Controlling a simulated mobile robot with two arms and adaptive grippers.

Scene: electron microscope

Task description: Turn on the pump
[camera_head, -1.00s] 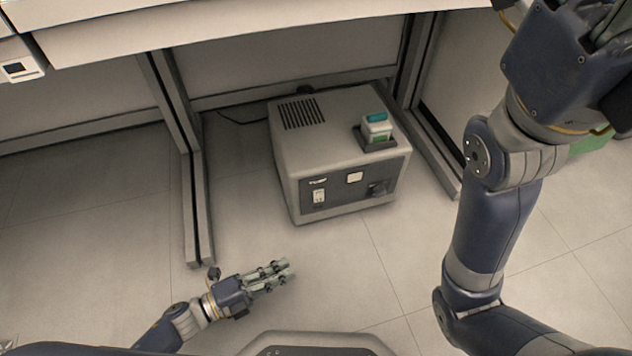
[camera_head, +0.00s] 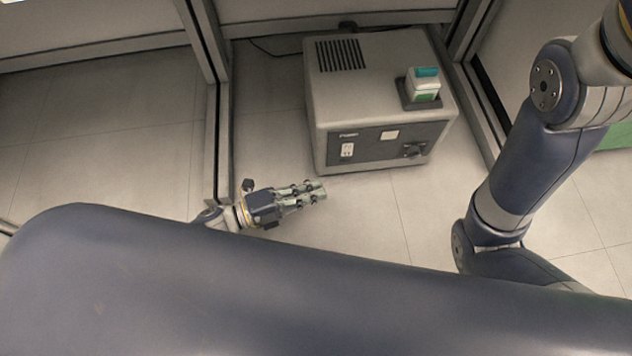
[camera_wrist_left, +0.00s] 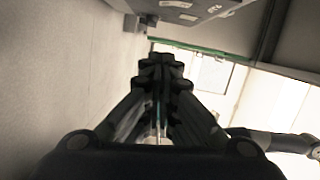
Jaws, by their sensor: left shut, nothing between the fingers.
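The pump (camera_head: 335,99) is a grey box on the floor under the bench. Its dark front panel carries a white rocker switch (camera_head: 347,150) at the left, a pale label in the middle and a dark round part at the right. My left gripper (camera_head: 322,190) is shut and empty, in front of and below the switch, apart from the pump. In the left wrist view, my left gripper (camera_wrist_left: 158,125) points forward and part of a grey box with a dark panel (camera_wrist_left: 190,12) shows at the top edge. The right gripper is out of view.
A white and green container with a teal lid (camera_head: 425,85) sits in a dark holder on the pump's top. Bench legs (camera_head: 212,140) stand to the left and right of the pump. A cable runs behind it. Floor in front is clear. A green object (camera_head: 612,137) is at the right edge.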

